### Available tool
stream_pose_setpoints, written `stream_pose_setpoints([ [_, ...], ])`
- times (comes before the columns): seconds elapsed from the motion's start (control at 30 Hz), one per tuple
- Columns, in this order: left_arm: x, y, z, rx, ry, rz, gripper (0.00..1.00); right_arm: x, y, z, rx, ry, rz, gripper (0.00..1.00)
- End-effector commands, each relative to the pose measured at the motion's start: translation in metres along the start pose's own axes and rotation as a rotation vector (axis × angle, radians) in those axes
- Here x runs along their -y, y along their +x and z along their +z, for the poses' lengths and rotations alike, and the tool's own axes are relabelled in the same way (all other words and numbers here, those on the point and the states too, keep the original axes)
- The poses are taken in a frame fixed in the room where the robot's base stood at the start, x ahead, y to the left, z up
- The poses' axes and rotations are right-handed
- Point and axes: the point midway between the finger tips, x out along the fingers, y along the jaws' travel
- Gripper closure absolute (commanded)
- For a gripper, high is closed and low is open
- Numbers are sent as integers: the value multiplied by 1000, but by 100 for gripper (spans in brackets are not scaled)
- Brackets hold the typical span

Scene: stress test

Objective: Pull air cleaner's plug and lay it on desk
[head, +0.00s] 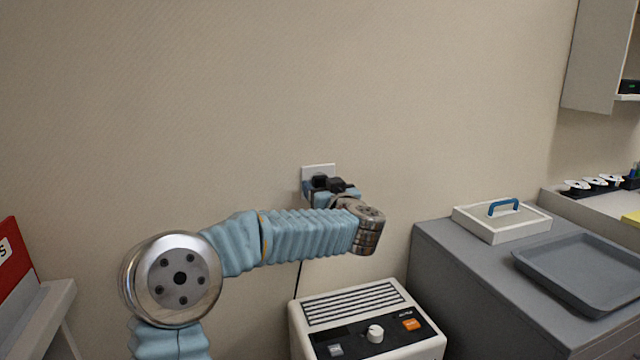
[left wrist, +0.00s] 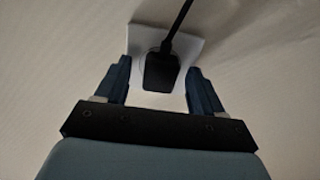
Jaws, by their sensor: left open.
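The black plug (left wrist: 161,72) sits in the white wall outlet (left wrist: 138,40), with its cord running up and away in the left wrist view. My left gripper (left wrist: 160,82) is open, with one blue finger on each side of the plug and a visible gap to each. In the head view my left gripper (head: 328,186) is at the wall outlet (head: 319,170) and hides most of the plug. The air cleaner (head: 366,322) is a white box with a slatted top and a knob, below the outlet. The desk (head: 470,285) is the grey surface at the right.
A white tray with a blue handle (head: 502,222) and a grey tray (head: 585,272) stand on the desk. Bare desk top shows in front of and between them. A dark cord (head: 299,275) hangs down the wall behind the air cleaner. A red object (head: 14,262) is at the far left.

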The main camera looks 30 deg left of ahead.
Motion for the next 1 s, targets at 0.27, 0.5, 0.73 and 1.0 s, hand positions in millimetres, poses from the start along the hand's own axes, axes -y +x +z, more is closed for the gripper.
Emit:
stream_pose_setpoints([
  [0.27,0,0,0,0,0,0,32,0,0,0,0,0,0,57],
  [0.5,0,0,-1,0,0,0,32,1,-3,0,0,0,0,57],
  [0.73,0,0,0,0,1,0,32,2,-6,0,0,0,0,57],
  [1.0,0,0,0,0,0,0,32,2,-5,0,0,0,0,57],
])
